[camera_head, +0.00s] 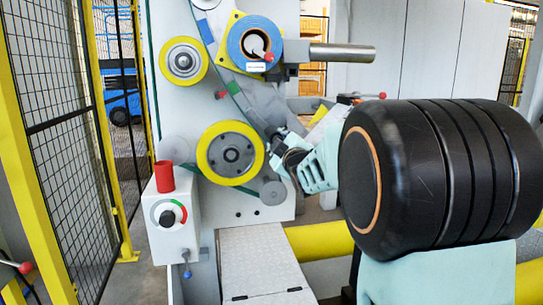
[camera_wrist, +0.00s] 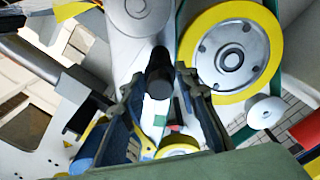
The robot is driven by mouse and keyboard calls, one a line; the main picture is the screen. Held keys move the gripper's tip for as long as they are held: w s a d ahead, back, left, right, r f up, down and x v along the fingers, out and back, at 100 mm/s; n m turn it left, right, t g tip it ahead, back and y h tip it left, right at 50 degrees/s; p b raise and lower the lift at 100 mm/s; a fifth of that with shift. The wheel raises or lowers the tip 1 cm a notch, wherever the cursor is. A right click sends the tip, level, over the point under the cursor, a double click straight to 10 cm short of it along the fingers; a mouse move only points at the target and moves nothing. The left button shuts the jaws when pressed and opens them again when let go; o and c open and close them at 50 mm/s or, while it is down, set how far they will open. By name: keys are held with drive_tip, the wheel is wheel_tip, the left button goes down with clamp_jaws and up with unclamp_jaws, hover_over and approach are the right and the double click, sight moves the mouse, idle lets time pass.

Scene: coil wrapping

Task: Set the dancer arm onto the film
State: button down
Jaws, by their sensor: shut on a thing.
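In the head view my gripper (camera_head: 279,137) is at the machine's front, just right of the large yellow-rimmed wheel. A grey bar, seemingly the dancer arm (camera_head: 252,112), slopes down from the upper left to my gripper. In the wrist view my gripper (camera_wrist: 160,84) is closed around a black cylindrical handle (camera_wrist: 158,72), with a finger on each side. The handle stands in front of a pale grey bar. A dark green strip, seemingly the film (camera_head: 208,35), runs down from the top, left of the blue roll (camera_head: 250,42). Whether bar and film touch is unclear.
The large yellow-rimmed wheel (camera_head: 231,152) is close beside my gripper; a smaller one (camera_head: 184,62) is higher left. A metal shaft (camera_head: 342,53) juts right. A control box (camera_head: 174,222) with a red beacon (camera_head: 164,176) stands lower left. Yellow-framed fencing (camera_head: 75,110) bounds the left.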

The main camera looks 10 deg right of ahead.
wheel_tip(320, 180, up, 8)
drive_tip(key=d+n+b, duration=0.2)
drive_tip(key=n+b, duration=0.1)
drive_tip(key=n, duration=0.9)
drive_tip(key=shift+d+r+n, duration=0.15)
drive_tip(key=shift+n, duration=0.15)
drive_tip(key=shift+r, duration=0.1)
drive_tip(key=c, duration=1.7)
unclamp_jaws()
drive_tip(key=shift+c, duration=0.2)
drive_tip(key=s, duration=0.7)
drive_tip(key=shift+s, duration=0.25)
